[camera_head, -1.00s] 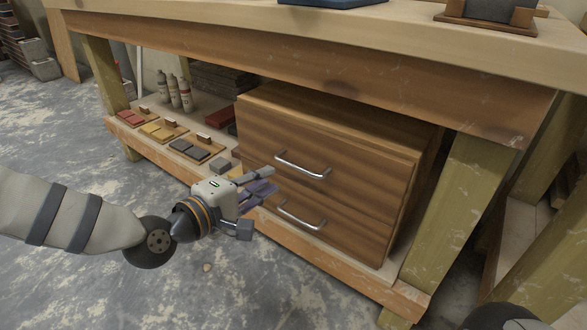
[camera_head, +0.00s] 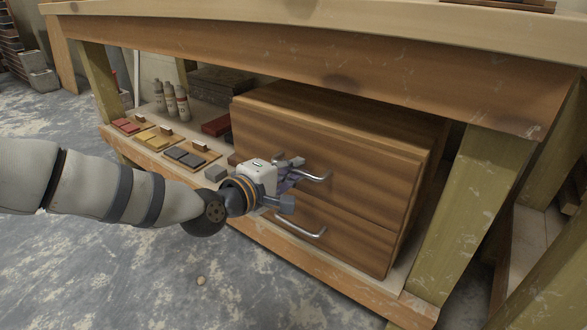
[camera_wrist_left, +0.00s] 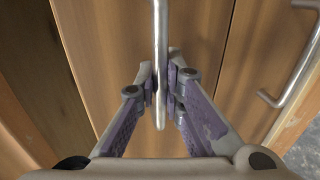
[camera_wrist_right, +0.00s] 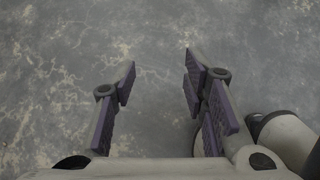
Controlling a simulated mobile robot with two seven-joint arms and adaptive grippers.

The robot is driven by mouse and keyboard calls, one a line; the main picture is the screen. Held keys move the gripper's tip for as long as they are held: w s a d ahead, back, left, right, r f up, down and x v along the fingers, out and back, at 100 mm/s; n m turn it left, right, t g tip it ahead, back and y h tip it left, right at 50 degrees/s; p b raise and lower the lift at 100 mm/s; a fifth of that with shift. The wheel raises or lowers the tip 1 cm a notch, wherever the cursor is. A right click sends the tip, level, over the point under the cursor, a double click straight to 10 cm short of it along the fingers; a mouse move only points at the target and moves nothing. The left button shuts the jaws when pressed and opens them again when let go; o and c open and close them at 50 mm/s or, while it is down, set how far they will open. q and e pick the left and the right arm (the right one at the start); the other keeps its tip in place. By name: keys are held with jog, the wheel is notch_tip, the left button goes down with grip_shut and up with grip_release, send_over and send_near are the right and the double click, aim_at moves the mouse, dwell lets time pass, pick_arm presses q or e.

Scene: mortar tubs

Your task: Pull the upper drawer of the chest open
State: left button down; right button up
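The wooden chest (camera_head: 335,150) stands on the bench's lower shelf. Its upper drawer (camera_head: 350,160) looks closed, its front flush with the chest. The upper drawer's metal handle (camera_head: 318,178) also shows in the left wrist view (camera_wrist_left: 160,45). My left gripper (camera_head: 296,178) is at this handle's left part. In the left wrist view the narrowed fingers (camera_wrist_left: 160,78) lie close on both sides of the bar and look shut on it. The lower handle (camera_head: 300,227) is free below. My right gripper (camera_wrist_right: 158,75) is open and empty above the floor.
The bench top (camera_head: 330,30) overhangs the chest, and a bench leg (camera_head: 465,205) stands to its right. Left on the shelf are sample boards (camera_head: 190,156), bottles (camera_head: 171,98) and a small grey block (camera_head: 215,173). The concrete floor (camera_head: 200,275) in front is clear.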

pick_arm(q)
jog(key=f+p+v, duration=0.2)
jog(key=p+v, duration=0.2)
jog(key=v, duration=0.7)
jog(key=s+f+p+v, duration=0.1)
jog(key=f+p+v, duration=0.2)
jog(key=v, duration=0.9)
jog(key=shift+s+a+r+p, duration=0.15)
jog(key=shift+a+p, duration=0.25)
jog(key=shift+p, duration=0.65)
pick_arm(e)
jog(key=w+r+t, duration=0.1)
jog(key=w+r, duration=0.2)
jog(key=r, duration=0.4)
jog(key=shift+d+t, duration=0.15)
jog(key=shift+t, duration=0.15)
jog(key=shift+w, duration=0.1)
pick_arm(q)
jog(key=c, duration=2)
grip_release()
jog(key=shift+o, duration=0.2)
jog(key=shift+a, duration=0.1)
